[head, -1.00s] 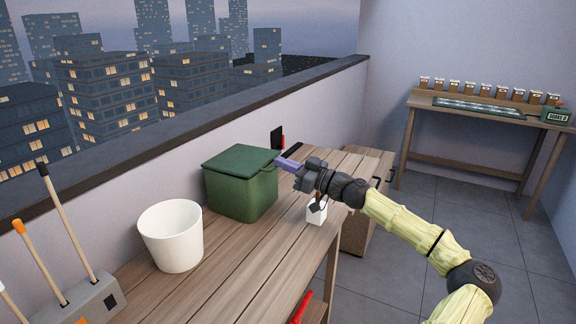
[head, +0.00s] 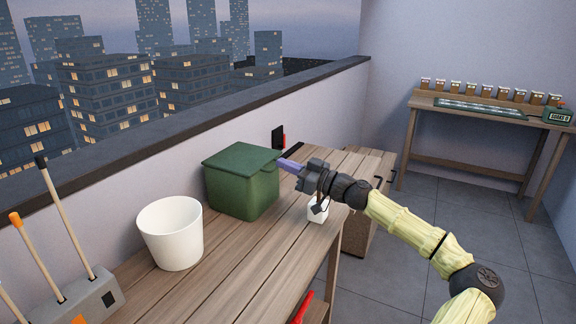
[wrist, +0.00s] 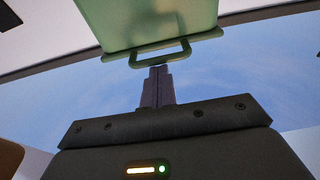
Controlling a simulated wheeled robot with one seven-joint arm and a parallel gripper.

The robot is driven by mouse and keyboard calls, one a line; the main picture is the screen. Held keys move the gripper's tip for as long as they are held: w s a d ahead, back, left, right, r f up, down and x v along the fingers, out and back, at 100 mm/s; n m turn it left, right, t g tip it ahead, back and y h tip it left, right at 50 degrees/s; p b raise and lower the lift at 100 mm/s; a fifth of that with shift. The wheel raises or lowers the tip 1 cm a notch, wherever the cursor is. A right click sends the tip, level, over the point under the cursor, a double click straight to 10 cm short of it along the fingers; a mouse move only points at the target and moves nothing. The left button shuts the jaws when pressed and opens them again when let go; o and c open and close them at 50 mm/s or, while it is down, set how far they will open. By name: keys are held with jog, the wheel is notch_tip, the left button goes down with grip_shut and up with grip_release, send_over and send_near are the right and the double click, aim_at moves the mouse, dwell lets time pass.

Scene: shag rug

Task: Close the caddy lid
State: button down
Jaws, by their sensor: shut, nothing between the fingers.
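The green caddy (head: 240,193) stands on the wooden bench against the wall. Its green lid (head: 240,157) lies flat across the top and looks down; I cannot tell whether a small gap is left at the rim. My gripper (head: 281,162) is shut and empty, its purple fingers pointing at the lid's right edge. In the wrist view the fingertips (wrist: 158,69) are at the caddy's green loop handle (wrist: 160,55); I cannot tell whether they touch it. The caddy's far side is hidden.
A white bucket (head: 172,233) stands left of the caddy. A small white container (head: 317,211) sits below my wrist near the bench edge. A grey holder with upright sticks (head: 88,300) is at the lower left. The bench front between them is clear.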

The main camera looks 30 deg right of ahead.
jog(key=p+v, duration=0.1)
jog(key=v, duration=0.8)
jog(key=shift+s+d, duration=0.2)
jog(key=shift+r, duration=0.15)
